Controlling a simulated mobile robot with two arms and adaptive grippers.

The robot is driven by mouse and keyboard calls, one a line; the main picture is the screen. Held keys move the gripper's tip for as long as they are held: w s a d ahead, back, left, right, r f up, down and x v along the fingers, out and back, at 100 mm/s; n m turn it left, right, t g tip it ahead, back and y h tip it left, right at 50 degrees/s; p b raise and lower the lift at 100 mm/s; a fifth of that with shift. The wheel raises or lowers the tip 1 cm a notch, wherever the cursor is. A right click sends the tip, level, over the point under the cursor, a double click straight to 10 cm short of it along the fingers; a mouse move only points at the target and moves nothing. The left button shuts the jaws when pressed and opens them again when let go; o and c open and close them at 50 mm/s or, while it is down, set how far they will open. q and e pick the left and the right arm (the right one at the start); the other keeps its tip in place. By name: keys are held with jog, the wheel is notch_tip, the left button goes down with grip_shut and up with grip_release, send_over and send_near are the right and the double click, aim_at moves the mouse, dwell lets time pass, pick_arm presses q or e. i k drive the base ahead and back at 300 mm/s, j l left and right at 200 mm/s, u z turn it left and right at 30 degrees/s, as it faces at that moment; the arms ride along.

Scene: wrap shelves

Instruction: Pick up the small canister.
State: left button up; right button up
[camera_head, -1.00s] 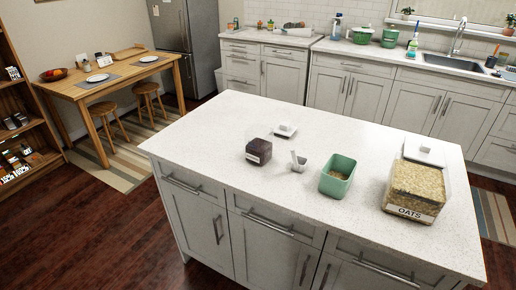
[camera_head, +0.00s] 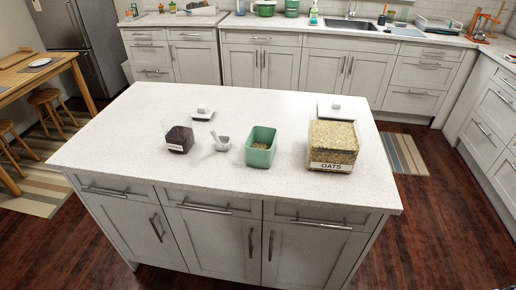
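A small clear canister (camera_head: 179,140) with dark contents and a white label stands upright on the white island top (camera_head: 130,160), left of the middle. A small white lid (camera_head: 203,113) with a knob lies behind it. A larger canister of oats (camera_head: 332,145), labelled "OATS", stands at the right of the island top. A larger white lid (camera_head: 342,109) lies behind it. Neither of my grippers shows in the head view.
A grey scoop or small cup with a handle (camera_head: 221,143) lies right of the small canister. A green open container (camera_head: 261,147) stands between it and the oats. The island's front and left top are clear. Wood floor (camera_head: 410,235) is open to the right.

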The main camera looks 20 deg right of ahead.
aim_at(176, 127)
jog(key=k+j+z, duration=0.1)
jog(key=j+z, duration=0.2)
jog(key=k+j+z, duration=0.15)
jog(key=j+z, duration=0.15)
jog(key=k+j+z, duration=0.25)
jog(key=j, duration=0.2)
jog(key=i, duration=0.05)
